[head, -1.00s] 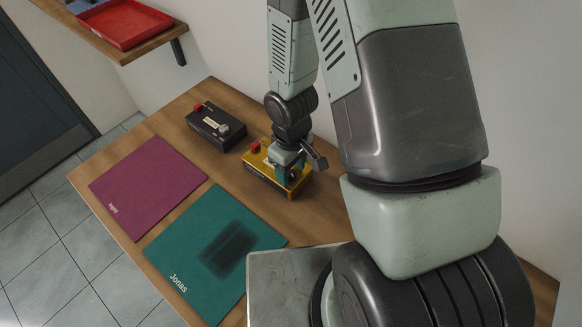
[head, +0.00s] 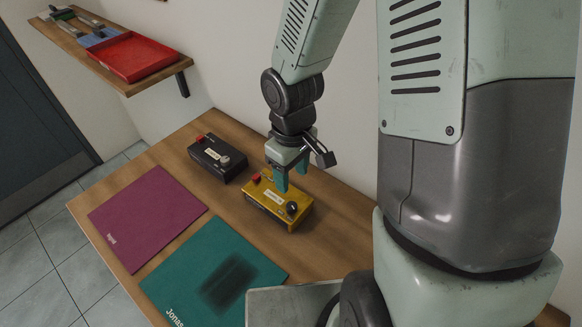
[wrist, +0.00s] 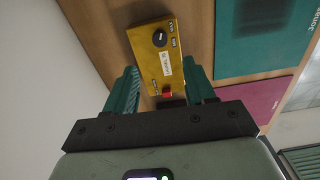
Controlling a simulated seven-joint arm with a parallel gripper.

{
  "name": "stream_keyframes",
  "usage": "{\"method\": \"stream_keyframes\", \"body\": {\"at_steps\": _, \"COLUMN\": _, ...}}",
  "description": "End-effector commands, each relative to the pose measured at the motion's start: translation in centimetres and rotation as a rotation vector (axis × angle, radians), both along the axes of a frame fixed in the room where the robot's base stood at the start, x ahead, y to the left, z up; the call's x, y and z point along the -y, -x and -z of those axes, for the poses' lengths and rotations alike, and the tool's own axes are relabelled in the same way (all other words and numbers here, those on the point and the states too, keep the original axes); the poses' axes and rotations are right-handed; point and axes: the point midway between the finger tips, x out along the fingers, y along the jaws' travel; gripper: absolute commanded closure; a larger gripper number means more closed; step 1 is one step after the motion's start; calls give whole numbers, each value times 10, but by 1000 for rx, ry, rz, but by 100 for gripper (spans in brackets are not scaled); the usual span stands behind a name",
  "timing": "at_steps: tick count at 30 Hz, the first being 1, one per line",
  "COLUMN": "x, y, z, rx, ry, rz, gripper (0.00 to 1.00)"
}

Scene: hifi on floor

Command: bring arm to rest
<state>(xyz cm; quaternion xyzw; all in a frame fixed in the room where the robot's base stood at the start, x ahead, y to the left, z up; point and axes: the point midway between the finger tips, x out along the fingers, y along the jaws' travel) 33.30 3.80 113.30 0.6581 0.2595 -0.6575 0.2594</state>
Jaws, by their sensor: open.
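My gripper (head: 289,178) hangs fingers-down above the table (head: 330,211). Its teal fingers are apart with nothing between them. The yellow box (head: 272,206), with a red button, a black knob and a white label, stands on the table just below the fingertips. In the wrist view the yellow box (wrist: 154,45) lies beyond the fingers, and my gripper (wrist: 162,85) shows open, with a gap to the box.
A black box (head: 215,158) with a red button stands behind the yellow one. A purple mat (head: 147,215) and a teal "Jonas" mat (head: 185,270) lie at the front. A wall shelf (head: 75,40) holds a red tray (head: 132,75) and other items.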

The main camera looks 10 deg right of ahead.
Motion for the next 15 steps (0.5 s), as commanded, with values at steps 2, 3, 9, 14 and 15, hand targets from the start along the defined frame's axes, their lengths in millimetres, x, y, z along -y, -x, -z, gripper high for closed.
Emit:
{"method": "stream_keyframes", "body": {"at_steps": 2, "x": 0, "y": 0, "z": 0, "rx": 0, "ry": 0, "rz": 0, "gripper": 46}}
{"method": "stream_keyframes", "body": {"at_steps": 3, "x": 0, "y": 0, "z": 0, "rx": 0, "ry": 0, "rz": 0, "gripper": 46}}
{"method": "stream_keyframes", "body": {"at_steps": 9, "x": 3, "y": -2, "z": -10, "rx": 17, "ry": 8, "rz": 15, "gripper": 46}}
{"method": "stream_keyframes", "body": {"at_steps": 14, "x": 19, "y": -5, "z": -59, "rx": 95, "ry": 44, "rz": 104, "gripper": 46}}
{"method": "stream_keyframes", "body": {"at_steps": 15, "x": 24, "y": -4, "z": -77, "rx": 122, "ry": 53, "rz": 139, "gripper": 46}}
